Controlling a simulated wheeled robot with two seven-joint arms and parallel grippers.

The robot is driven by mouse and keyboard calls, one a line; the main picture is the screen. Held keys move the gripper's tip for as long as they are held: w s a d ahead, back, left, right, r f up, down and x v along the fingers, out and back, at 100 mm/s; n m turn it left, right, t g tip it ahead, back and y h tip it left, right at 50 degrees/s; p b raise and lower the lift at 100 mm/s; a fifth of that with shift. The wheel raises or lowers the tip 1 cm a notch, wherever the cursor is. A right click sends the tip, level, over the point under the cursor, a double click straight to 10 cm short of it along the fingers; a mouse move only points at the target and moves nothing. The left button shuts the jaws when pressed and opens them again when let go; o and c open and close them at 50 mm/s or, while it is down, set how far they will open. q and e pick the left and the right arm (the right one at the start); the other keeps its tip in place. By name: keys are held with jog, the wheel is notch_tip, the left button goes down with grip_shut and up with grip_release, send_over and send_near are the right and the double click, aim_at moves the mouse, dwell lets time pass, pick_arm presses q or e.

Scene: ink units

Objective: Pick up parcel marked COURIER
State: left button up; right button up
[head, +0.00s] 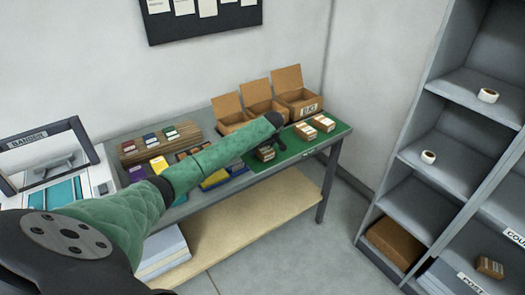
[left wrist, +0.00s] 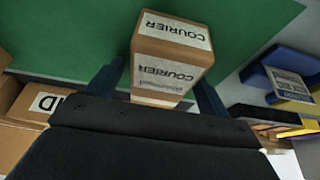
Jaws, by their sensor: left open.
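The parcel marked COURIER (left wrist: 172,58) is a small brown box with white labels on its top and side. In the left wrist view it stands on the green mat (left wrist: 60,40), between the spread fingers of my left gripper (left wrist: 158,80). The gripper is open, and I cannot tell whether either finger touches the box. In the head view my left gripper (head: 276,132) reaches over the bench, just above a small parcel (head: 265,154) at the mat's near edge. That appears to be the same parcel, but its label is too small to read there. My right gripper is out of view.
Two other small parcels (head: 306,131) lie farther right on the mat. Open cardboard boxes (head: 298,100) stand behind it. Blue and yellow bins (head: 214,180) sit left of the mat. A grey shelf unit (head: 408,160) with tape rolls stands at right, beyond open floor.

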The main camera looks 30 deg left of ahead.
pick_arm(q)
jog(key=shift+f, duration=0.1)
dwell(0.3)
jog(key=c, duration=1.2)
